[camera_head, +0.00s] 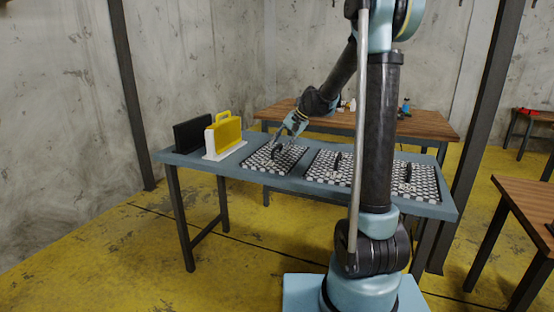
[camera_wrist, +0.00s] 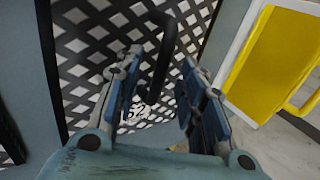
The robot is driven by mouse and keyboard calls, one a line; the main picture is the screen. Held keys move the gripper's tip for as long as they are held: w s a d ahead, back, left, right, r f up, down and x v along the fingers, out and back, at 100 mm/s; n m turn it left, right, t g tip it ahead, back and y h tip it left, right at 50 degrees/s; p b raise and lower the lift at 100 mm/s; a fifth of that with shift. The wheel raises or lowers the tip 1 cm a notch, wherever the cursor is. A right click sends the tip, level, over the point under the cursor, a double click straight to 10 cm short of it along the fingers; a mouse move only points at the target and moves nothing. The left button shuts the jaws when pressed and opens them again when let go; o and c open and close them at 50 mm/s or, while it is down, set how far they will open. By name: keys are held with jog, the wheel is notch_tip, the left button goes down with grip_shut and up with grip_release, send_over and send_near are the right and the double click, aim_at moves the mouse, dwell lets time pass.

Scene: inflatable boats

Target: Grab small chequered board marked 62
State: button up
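The leftmost of the chequered boards (camera_head: 262,164) lies flat on the blue-grey table in the head view. It has a black-and-white pattern and an upright black handle. In the wrist view this board (camera_wrist: 86,42) fills the left and middle, with the black handle (camera_wrist: 162,65) rising from it. A small number near the handle ends in 2; its first digit is not clear. My gripper (camera_head: 281,142) is over this board. In the wrist view my gripper (camera_wrist: 159,72) is open, with a finger on each side of the handle and gaps visible.
A middle chequered board (camera_head: 322,166) and a right one (camera_head: 414,181), partly behind my arm, lie on the same table (camera_head: 185,158). A yellow case (camera_head: 224,134) on a white base and a black case (camera_head: 190,134) stand at left. A wooden table (camera_head: 425,124) stands behind.

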jog(key=shift+w+a+f, duration=0.1)
jog(key=shift+a+f, duration=0.3)
jog(key=shift+f, duration=0.2)
jog(key=shift+c, duration=0.2)
grip_shut()
jog(key=shift+r, duration=0.1)
